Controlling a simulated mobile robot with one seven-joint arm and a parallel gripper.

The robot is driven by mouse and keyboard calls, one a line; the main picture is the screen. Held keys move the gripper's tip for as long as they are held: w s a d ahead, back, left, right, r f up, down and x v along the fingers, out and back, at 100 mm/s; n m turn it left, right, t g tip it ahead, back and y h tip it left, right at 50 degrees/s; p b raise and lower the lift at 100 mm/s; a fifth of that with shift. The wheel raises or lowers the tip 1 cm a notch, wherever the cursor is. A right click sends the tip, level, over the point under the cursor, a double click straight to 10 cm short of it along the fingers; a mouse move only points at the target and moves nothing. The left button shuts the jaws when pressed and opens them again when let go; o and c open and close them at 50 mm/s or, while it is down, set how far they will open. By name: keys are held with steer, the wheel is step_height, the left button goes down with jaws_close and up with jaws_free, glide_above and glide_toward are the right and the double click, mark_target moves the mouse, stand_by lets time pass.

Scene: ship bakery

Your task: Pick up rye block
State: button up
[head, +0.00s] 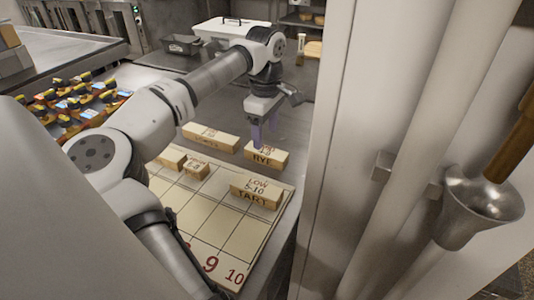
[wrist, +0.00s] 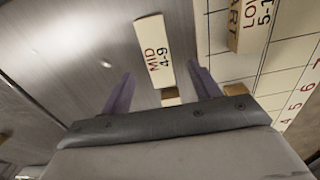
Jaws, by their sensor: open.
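The rye block (head: 266,156) is a pale wooden bar with RYE on its near side. It lies on the metal counter just beyond the numbered board. My gripper (head: 262,135), with purple fingers, points down above and close to it. In the wrist view the gripper (wrist: 162,88) is open and empty, its fingers spread wide. A bar marked MID 4-9 (wrist: 154,50) lies ahead between them; it appears to be the rye block, though its RYE side is hidden there. A brown end shows below it, partly hidden by the gripper body. I cannot tell whether the fingers touch the block.
The TART block (head: 257,193) lies on the numbered board (head: 215,215), nearer the viewer. A long block (head: 210,137) lies left of the rye block, and two smaller blocks (head: 172,158) (head: 197,169) sit left on the board. A pale wall panel (head: 345,150) bounds the right side.

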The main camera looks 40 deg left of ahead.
mark_target(266, 151)
steer(key=shift+w+f+p, duration=0.2)
steer(key=shift+f+p, duration=0.6)
steer(key=shift+f, duration=2.7)
steer(key=c, duration=1.1)
steer(key=shift+r, duration=0.1)
